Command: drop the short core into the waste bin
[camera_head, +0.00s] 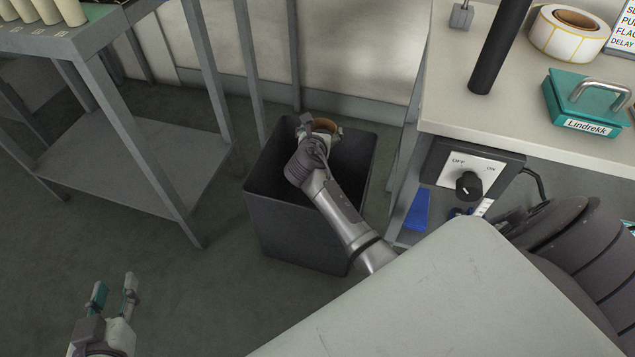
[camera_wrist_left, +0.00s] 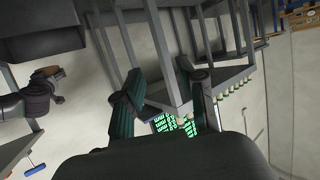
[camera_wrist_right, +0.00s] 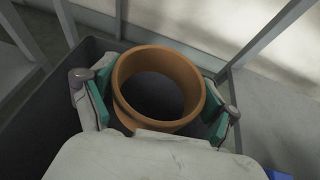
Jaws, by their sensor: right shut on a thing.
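The short core is a brown ring-shaped tube (camera_wrist_right: 122,95); in the head view it shows only as a small brown rim (camera_head: 326,124). My right gripper (camera_wrist_right: 158,98) is shut on it, with one green-padded finger on each side of the ring. In the head view the right gripper (camera_head: 318,128) is over the dark waste bin (camera_head: 300,232), near its back edge. The bin's inside is dark. My left gripper (camera_head: 116,290) is open and empty at the lower left, above the floor. Its two fingers are apart in the left wrist view (camera_wrist_left: 165,100).
A grey table (camera_head: 142,165) with pale cores on top stands left of the bin. A workbench (camera_head: 520,112) stands at right, with a label roll (camera_head: 570,32), a teal handled block (camera_head: 582,100) and an OFF/ON switch (camera_head: 468,185). Open floor lies in front of the bin.

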